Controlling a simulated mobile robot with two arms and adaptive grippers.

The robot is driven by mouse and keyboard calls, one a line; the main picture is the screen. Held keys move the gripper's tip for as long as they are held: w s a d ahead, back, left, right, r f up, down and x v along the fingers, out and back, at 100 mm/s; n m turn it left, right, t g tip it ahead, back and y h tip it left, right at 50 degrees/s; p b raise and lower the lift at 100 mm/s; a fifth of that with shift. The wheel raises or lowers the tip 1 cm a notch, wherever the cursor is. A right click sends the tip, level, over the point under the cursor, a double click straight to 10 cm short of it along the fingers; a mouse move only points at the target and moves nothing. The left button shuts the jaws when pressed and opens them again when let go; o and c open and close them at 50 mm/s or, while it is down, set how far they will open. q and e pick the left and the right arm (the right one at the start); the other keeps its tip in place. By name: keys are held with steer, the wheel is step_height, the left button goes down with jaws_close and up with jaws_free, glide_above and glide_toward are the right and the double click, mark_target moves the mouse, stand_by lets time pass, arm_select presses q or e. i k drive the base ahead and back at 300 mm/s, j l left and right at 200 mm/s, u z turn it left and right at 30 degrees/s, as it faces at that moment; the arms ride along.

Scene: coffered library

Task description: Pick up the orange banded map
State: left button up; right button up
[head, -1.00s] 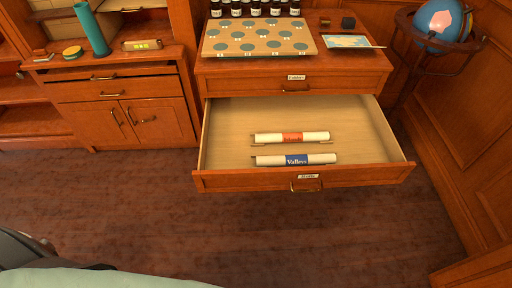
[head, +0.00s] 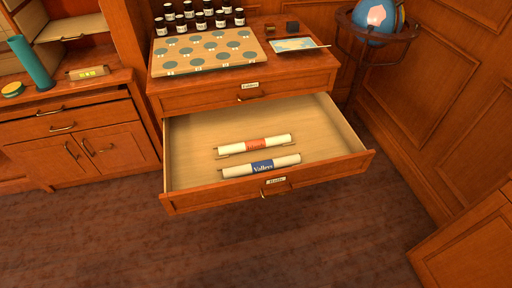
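The orange banded map (head: 254,145) is a rolled white map with an orange-red band. It lies in the open lower drawer (head: 190,137), behind a second rolled map with a blue band (head: 261,165) that reads "Valleys". Both lie roughly parallel, slightly tilted in the picture, and they are apart from each other. The drawer is pulled well out and its inside is otherwise bare. Neither of my grippers shows in the head view.
Above the open drawer is a shut drawer (head: 251,95). The cabinet top holds a board with round teal spots (head: 207,51), several dark bottles, a small chart (head: 297,45) and a dark cube. A globe (head: 376,20) stands at right, a wooden cabinet at left. The floor in front is clear.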

mark_target(264, 142)
steer(key=u, duration=1.45)
steer(key=z, duration=1.4)
steer(key=i+l+u, duration=0.1)
steer(key=u, duration=1.05)
steer(key=l+u, duration=1.3)
steer(key=k+j, duration=0.05)
steer(key=j, duration=0.05)
